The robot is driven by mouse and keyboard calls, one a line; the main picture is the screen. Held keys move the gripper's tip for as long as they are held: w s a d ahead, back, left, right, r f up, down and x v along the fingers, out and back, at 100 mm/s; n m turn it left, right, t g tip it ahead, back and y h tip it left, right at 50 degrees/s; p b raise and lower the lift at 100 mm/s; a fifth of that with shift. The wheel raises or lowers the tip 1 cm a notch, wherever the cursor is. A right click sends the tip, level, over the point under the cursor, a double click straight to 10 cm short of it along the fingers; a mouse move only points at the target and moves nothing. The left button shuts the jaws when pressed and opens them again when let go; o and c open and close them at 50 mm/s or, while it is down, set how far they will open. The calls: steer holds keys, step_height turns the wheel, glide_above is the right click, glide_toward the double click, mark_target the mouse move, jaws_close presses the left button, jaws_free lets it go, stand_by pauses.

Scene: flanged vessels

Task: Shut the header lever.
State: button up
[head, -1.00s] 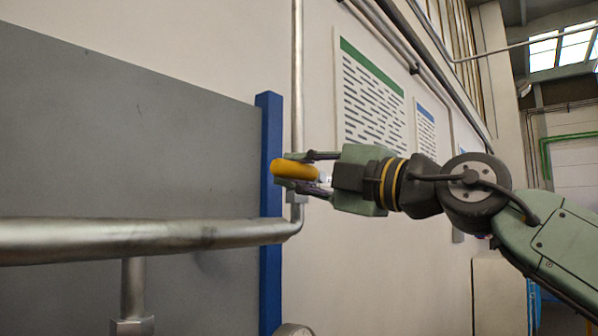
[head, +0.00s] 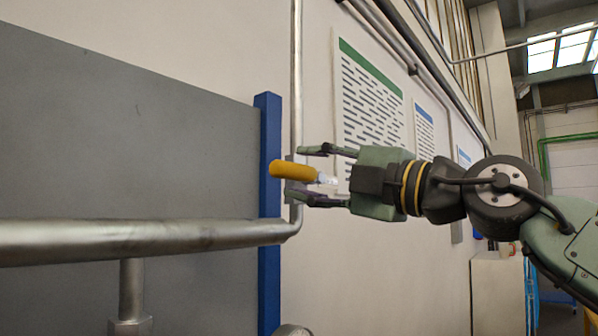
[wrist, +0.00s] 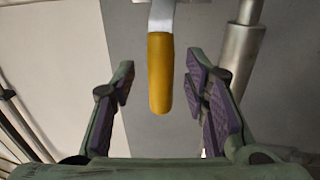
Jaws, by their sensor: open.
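The header lever has a yellow grip (head: 292,171) and a bright metal shank, part of which shows at the grip's right end in the head view. In the wrist view the yellow grip (wrist: 160,72) hangs from the metal shank (wrist: 162,14) and points toward my palm. My gripper (head: 309,174) is open, with its fingers pointing left. One finger is above the grip and one is below it in the head view. In the wrist view my gripper (wrist: 166,92) has its purple-padded fingers on either side of the grip, with gaps on both sides. The valve body is not clearly visible.
A vertical metal pipe (head: 297,70) runs close to the fingertips and bends into a thick horizontal pipe (head: 140,238) below. A blue post (head: 269,262) edges the grey panel (head: 120,130). A gauge (head: 293,330) shows at the bottom. The wall to the right carries printed sheets (head: 372,105).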

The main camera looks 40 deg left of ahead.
steer(key=v, duration=0.9)
steer(key=shift+d, duration=0.25)
